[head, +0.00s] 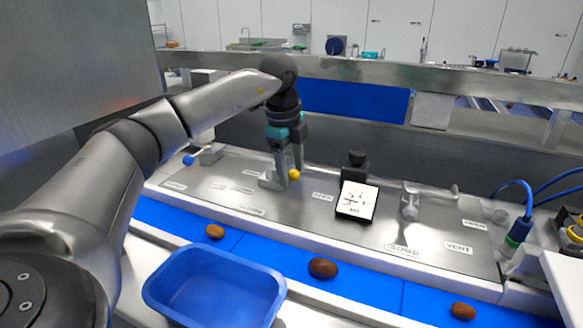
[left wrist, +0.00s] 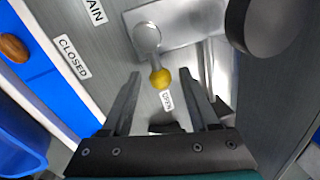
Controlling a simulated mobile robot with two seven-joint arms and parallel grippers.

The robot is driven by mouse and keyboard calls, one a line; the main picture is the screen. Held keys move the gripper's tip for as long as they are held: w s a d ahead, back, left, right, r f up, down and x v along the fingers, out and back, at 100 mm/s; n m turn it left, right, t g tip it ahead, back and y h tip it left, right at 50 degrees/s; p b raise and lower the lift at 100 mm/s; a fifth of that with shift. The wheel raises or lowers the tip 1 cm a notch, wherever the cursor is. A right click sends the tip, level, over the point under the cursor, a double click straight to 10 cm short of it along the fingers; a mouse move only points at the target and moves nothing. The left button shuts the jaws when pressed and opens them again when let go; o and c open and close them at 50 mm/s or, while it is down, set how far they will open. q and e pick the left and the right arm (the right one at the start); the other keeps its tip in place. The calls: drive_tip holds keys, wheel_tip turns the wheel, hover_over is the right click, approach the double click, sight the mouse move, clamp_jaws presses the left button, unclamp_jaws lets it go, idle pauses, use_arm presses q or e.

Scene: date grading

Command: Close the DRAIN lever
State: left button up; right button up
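The DRAIN lever ends in a yellow knob (head: 294,174), which also shows in the left wrist view (left wrist: 160,78). Its arm runs from a pivot on a metal plate (left wrist: 190,22), and the knob points toward the OPEN label (left wrist: 167,100). The CLOSED label (left wrist: 74,57) lies to the left in the wrist view, and a label ending in "AIN" (left wrist: 95,10) is above it. My left gripper (head: 284,180) is open, with the knob between its fingertips and a visible gap on each side. My right gripper is not in view.
A blue-knobbed lever (head: 188,160) stands left on the panel, and the VENT lever (head: 410,208) right. A small display (head: 357,201) stands between. In front, dates (head: 323,268) lie on a blue belt (head: 375,283) beside a blue tub (head: 215,290).

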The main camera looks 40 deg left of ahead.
use_arm(q)
clamp_jaws()
idle(0.3)
